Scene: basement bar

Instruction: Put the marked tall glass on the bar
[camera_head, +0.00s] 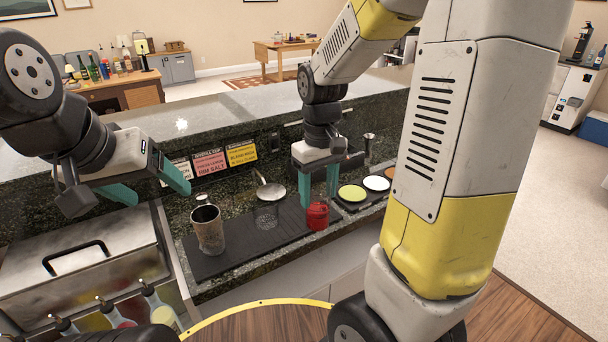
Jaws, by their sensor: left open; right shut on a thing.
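A small red vessel (317,217) stands at the right end of the dark bar mat (245,247), seemingly the marked glass; its upper part is hard to make out. My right gripper (319,200) points down, with its teal fingers on either side of the red vessel's top, shut on it. My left gripper (162,190) is open and empty, above the metal lid at left.
A metal shaker tin (208,230) stands on the mat, with a clear, patterned small vessel (266,217) beside it. A strainer (270,190), note cards (209,163), a jigger (369,148) and a tray with coloured rimmer dishes (352,193) are close by. The ledge top looks mostly clear.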

